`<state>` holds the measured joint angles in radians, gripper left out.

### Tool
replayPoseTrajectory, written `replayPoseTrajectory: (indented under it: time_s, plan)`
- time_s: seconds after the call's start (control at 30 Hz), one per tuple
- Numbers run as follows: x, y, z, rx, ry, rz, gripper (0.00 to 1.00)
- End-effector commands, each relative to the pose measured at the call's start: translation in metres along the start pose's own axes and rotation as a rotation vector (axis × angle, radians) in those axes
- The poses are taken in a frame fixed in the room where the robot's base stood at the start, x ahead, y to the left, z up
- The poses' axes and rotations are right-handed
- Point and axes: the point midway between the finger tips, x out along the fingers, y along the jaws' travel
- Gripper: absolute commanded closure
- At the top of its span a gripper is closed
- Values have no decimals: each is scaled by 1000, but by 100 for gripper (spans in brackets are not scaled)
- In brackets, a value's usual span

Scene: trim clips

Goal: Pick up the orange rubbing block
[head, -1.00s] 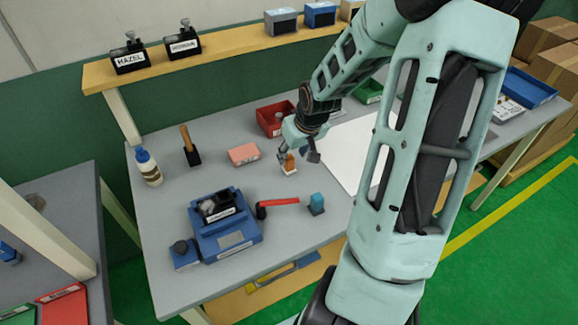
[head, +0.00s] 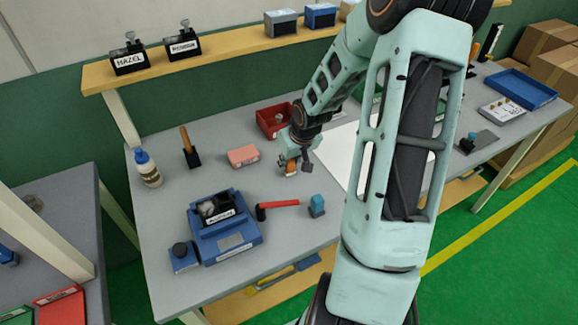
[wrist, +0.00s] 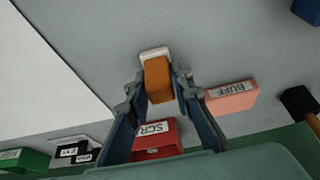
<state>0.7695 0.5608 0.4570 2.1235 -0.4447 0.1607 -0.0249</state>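The orange rubbing block (wrist: 158,82), with a pale base, stands on the grey bench in the wrist view. In the head view the orange block (head: 291,169) shows small and partly covered below my gripper. My gripper (wrist: 160,74) is lowered around the block, one finger on each side. It looks open, with the fingers close to the block's sides; I cannot make out contact. In the head view my gripper (head: 296,165) is at the bench's middle, and the block appears to rest on the bench.
A pink block marked BUFF (wrist: 232,97) and a red bin marked SCR (wrist: 157,140) are near. A white sheet (head: 340,148) lies to the right. A red-handled tool (head: 279,204), a small blue block (head: 317,206) and a blue case (head: 228,243) stand in front.

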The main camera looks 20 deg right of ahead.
Motion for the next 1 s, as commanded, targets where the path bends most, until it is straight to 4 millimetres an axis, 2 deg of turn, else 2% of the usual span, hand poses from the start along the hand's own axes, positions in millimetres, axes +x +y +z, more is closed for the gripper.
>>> replayPoseTrajectory:
  time_s: [0.03, 0.17, 0.47, 0.63, 0.77, 0.87, 1.0]
  plan:
    - [0, 0, 0, 0, 0, 0, 87]
    - [0, 0, 0, 0, 0, 0, 100]
    - [-2, 0, -1, 0, 1, 0, 100]
    - [-12, 2, -6, 2, 3, 2, 100]
    - [-34, 2, -14, 1, 5, 4, 100]
    - [-57, -6, -6, 1, 3, 5, 100]
    - [-100, -19, 2, 2, 3, 7, 100]
